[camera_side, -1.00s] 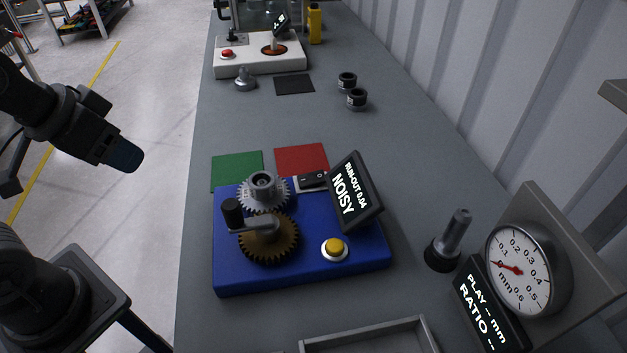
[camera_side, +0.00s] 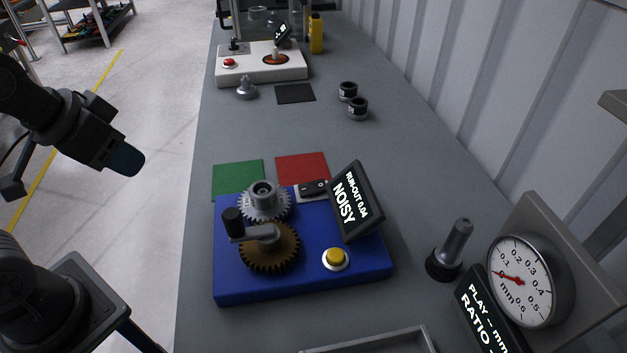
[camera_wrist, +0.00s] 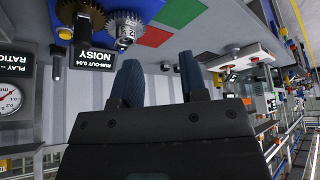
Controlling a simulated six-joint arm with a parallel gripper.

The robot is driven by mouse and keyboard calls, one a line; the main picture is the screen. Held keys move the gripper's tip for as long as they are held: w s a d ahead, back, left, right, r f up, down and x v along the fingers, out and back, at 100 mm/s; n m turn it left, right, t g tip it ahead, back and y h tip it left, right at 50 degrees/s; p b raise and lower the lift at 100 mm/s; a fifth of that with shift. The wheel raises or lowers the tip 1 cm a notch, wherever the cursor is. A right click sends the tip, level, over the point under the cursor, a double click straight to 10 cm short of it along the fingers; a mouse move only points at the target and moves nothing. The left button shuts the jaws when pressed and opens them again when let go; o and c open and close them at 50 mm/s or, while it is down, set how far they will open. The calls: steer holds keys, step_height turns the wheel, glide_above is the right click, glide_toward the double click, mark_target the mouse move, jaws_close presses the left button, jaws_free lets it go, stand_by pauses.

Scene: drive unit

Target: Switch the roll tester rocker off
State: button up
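The roll tester is a blue box (camera_side: 300,280) on the grey bench, bearing a steel gear (camera_side: 263,201), a brown gear with a crank (camera_side: 270,248) and a yellow button (camera_side: 335,259). Its black rocker (camera_side: 313,188) sits at the back edge, beside the tilted display (camera_side: 356,202) reading "RUN-OUT 0.04 NOISY". Which side of the rocker is pressed is too small to tell. My gripper (camera_side: 125,158) hangs left of the bench, well apart from the tester. In the wrist view my gripper (camera_wrist: 160,82) shows two separated fingers with nothing between them.
Green (camera_side: 238,178) and red (camera_side: 302,168) mats lie behind the tester. A dark post (camera_side: 453,250) and a dial gauge (camera_side: 525,280) stand to the right, a grey tray (camera_side: 385,342) in front. A white unit (camera_side: 262,70) stands far back. The bench middle is mostly clear.

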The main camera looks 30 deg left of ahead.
steer(key=w+d+m, duration=0.1)
steer(key=w, duration=0.3)
steer(key=w+d+r+m+g+h, duration=0.1)
steer(key=w+d+m, duration=0.1)
steer(key=w, duration=0.2)
steer(key=w+d+r+m, duration=0.1)
steer(key=w+d, duration=0.1)
steer(key=w, duration=0.2)
steer(key=shift+w+d+m+h, duration=0.2)
steer(key=shift+m+h, duration=0.1)
steer(key=shift+h, duration=0.1)
jaws_close()
steer(key=w+d+f+m+g, duration=0.1)
steer(key=w+d+f+m, duration=0.1)
steer(key=w, duration=0.3)
steer(key=w+d+f+m+h, duration=0.1)
steer(key=w+d+f+m, duration=0.1)
steer(key=w+d, duration=0.3)
steer(key=shift+w+f+g, duration=0.25)
steer(key=shift+w+g, duration=0.15)
steer(key=shift+w, duration=0.05)
